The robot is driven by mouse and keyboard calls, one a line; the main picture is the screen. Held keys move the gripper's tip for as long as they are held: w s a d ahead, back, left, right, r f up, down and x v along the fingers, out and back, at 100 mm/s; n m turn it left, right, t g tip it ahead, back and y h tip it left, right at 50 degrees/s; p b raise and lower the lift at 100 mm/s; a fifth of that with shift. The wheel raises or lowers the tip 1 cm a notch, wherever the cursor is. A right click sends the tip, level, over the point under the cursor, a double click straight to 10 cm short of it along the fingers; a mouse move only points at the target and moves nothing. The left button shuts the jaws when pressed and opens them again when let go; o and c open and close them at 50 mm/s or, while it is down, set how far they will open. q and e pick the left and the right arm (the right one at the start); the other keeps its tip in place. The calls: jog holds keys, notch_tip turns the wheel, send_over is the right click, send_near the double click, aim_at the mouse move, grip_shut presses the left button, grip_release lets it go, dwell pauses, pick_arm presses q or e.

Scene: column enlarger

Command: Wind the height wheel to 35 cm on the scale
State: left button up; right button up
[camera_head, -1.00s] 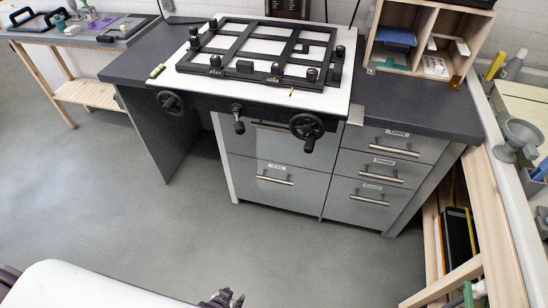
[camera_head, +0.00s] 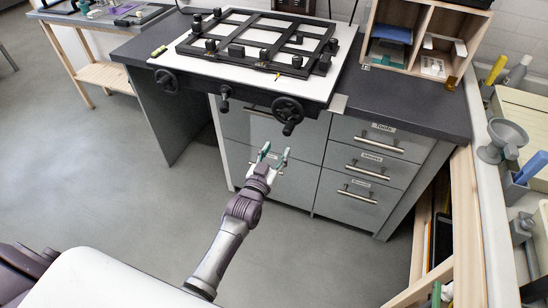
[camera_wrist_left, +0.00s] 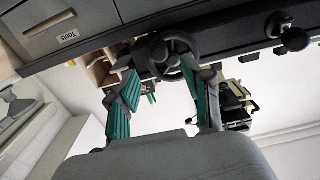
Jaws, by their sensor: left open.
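A dark handwheel (camera_head: 288,110) with a handle sits at the right of the front edge of the enlarger's board. A second dark wheel (camera_head: 167,82) is at the left, with a small knob (camera_head: 225,97) between them. My left gripper (camera_head: 275,153) is open and empty, below and a little left of the right-hand wheel, apart from it. In the left wrist view the wheel (camera_wrist_left: 172,52) appears near and beyond the open fingers (camera_wrist_left: 162,76). I cannot make out a height scale or its reading. My right gripper is out of view.
A black frame easel (camera_head: 258,42) lies on the white board (camera_head: 335,75). Grey drawers (camera_head: 362,165) stand below the counter (camera_head: 410,100). A wooden shelf box (camera_head: 460,60) is at the right. A grey funnel (camera_head: 502,140) is on the side bench. The floor (camera_head: 110,190) is clear.

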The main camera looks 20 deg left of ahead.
aim_at(288, 134)
pick_arm(q)
jog(key=w+b, duration=0.2)
jog(key=w, duration=0.1)
jog(key=shift+w+d+f, duration=0.15)
jog(key=shift+w+f, duration=0.05)
jog(key=shift+w, duration=0.1)
jog(key=w+b, duration=0.3)
jog(key=w, duration=0.1)
jog(key=shift+w+d, duration=0.1)
jog(key=shift+r, duration=0.2)
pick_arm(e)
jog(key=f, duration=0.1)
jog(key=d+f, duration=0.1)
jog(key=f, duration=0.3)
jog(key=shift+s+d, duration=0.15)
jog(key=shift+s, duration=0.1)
pick_arm(q)
jog(key=shift+r, duration=0.1)
jog(key=shift+w, duration=0.1)
grip_shut()
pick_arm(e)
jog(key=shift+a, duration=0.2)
pick_arm(q)
jog(key=shift+d+r+p, duration=0.1)
jog(key=shift+d+p, duration=0.15)
jog(key=shift+p, duration=0.4)
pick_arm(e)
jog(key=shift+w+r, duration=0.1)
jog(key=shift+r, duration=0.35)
